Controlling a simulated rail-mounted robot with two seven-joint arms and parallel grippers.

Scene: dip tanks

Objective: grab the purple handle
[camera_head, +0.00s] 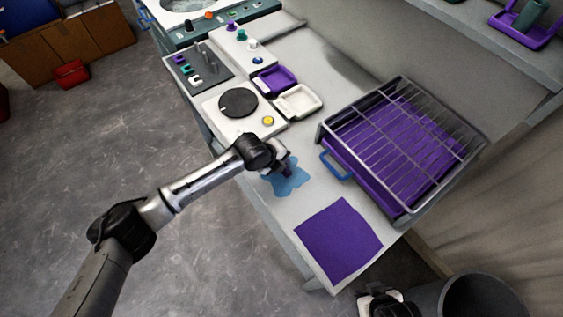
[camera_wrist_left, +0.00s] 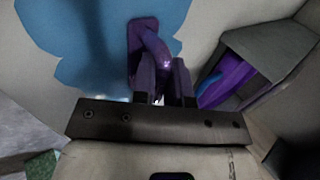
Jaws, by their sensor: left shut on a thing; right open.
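In the left wrist view a purple handle (camera_wrist_left: 152,42) rises between the two fingers of my left gripper (camera_wrist_left: 163,88), which is shut on it. The handle stands over a flat blue patch (camera_wrist_left: 75,35). In the head view my left gripper (camera_head: 287,168) is above the same blue patch (camera_head: 290,186) on the bench, and the wrist hides most of the handle. My right gripper (camera_head: 380,298) is open and empty at the bottom of the head view, beyond the bench's near end.
A wire-topped rack with a purple tray (camera_head: 405,150) and blue handle (camera_head: 334,164) stands right of the left gripper. A purple mat (camera_head: 338,241) lies nearer. A round black plate (camera_head: 238,102) and small trays lie farther back. A grey bin (camera_head: 484,298) is at bottom right.

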